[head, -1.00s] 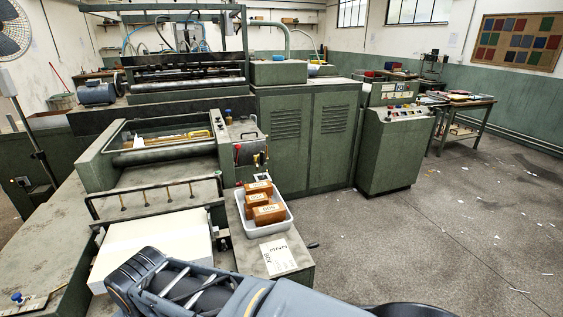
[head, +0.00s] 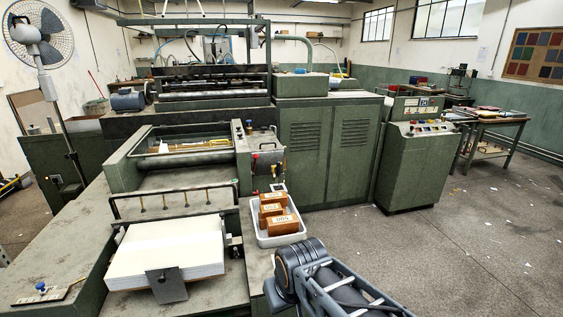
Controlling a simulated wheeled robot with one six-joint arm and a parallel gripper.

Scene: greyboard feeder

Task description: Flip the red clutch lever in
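A small red knob (head: 255,157), likely the clutch lever's, shows on the side panel (head: 266,168) of the green feeder. It is small, and I cannot tell the lever's exact position. Another small red spot (head: 255,192) shows lower down, near the white tray. My arm enters at the bottom right, in front of the feeder's near corner. My gripper is not in view.
A white tray (head: 259,236) with brown labelled blocks (head: 285,224) sits on the ledge below the panel. A white paper stack (head: 165,250) lies left of it. A control console (head: 408,165) stands at right. The floor (head: 450,240) at right is mostly clear.

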